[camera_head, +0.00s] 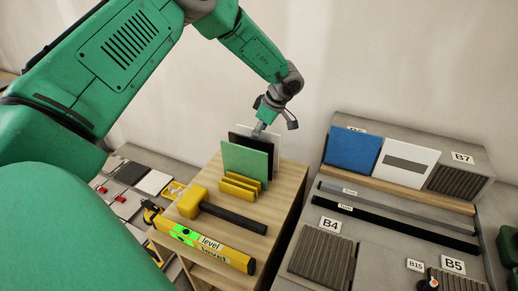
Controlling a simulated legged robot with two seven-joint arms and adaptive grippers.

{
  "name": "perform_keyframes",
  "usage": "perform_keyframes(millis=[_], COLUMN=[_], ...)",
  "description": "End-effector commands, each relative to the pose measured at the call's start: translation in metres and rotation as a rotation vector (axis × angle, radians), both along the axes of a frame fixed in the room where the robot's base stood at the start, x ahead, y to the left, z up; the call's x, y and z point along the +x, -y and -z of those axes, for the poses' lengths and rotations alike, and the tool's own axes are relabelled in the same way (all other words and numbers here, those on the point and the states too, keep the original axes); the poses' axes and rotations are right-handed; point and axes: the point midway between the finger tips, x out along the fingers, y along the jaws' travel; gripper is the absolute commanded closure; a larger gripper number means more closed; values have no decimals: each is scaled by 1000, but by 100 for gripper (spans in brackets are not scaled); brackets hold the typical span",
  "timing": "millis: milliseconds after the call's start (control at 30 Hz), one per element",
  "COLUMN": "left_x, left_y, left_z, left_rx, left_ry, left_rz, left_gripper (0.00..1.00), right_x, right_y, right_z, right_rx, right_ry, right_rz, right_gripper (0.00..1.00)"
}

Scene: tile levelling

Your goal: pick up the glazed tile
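A yellow rack (240,186) on the wooden stand (287,187) holds upright tiles: a green one (245,160) in front, a black one (240,139) behind it, and a white one (252,128) at the back. Which of them is the glazed tile I cannot tell. My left gripper (268,122) points down over the rack, with its tip at the top edges of the black and white tiles. Its fingertips are small and partly hidden, so whether they are apart or closed on a tile is unclear. My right gripper is not in view.
A yellow mallet (192,200) and a yellow level (202,240) lie on the stand before the rack. On the right, a grey bench (300,235) bears a blue tile (352,152), a white tile with a grey band (406,163), trim strips and ribbed panels.

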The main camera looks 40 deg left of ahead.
Motion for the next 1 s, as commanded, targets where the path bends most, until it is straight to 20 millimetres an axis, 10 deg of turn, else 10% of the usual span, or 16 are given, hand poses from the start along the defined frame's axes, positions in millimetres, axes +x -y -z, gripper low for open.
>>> perform_keyframes(millis=[467,600,1000], left_x=[0,0,0], left_y=[3,2,0], left_z=[2,3,2], left_rx=[2,2,1], left_ry=[-1,-1,1], left_rz=[0,0,-1], left_gripper=[69,100,100], right_x=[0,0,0], right_y=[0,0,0], right_z=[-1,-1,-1], right_rx=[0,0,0], right_ry=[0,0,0], right_rz=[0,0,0], right_gripper=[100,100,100])
